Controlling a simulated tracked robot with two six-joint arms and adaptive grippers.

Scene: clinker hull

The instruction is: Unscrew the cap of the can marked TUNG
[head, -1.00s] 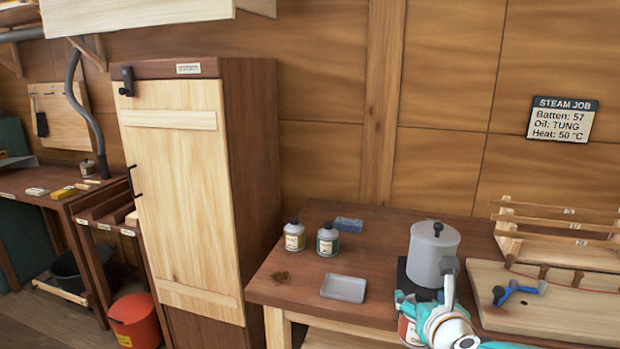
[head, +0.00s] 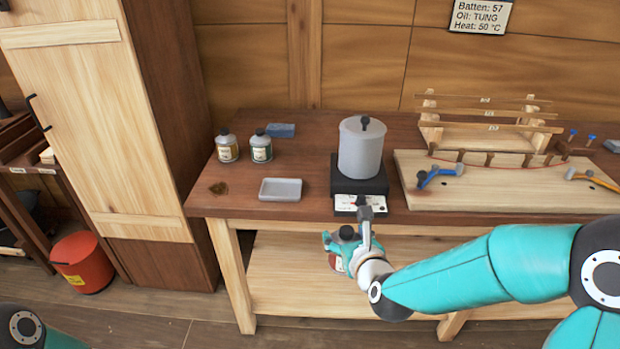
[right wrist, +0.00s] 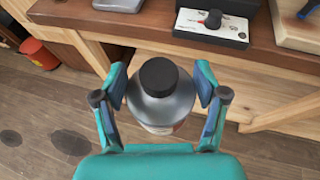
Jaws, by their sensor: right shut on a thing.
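My right gripper (head: 346,246) is shut on a can with a black cap and a red label. The can (right wrist: 160,104) is upright between the two fingers in the right wrist view, its black cap (right wrist: 158,76) facing the camera. It is held in front of the bench, by the hot plate. Its marking cannot be read here. Two similar cans stand on the bench, one with a yellowish label (head: 227,147) and one with a green label (head: 261,147); their words are too small to read. My left gripper is out of view.
A lidded pot (head: 360,150) stands on the hot plate (head: 345,202). A grey tray (head: 281,189) and a blue block (head: 280,130) lie to its left. A board (head: 470,195) with clamps lies right. A sign (head: 480,14) reads Oil: TUNG. A red bucket (head: 82,262) stands on the floor.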

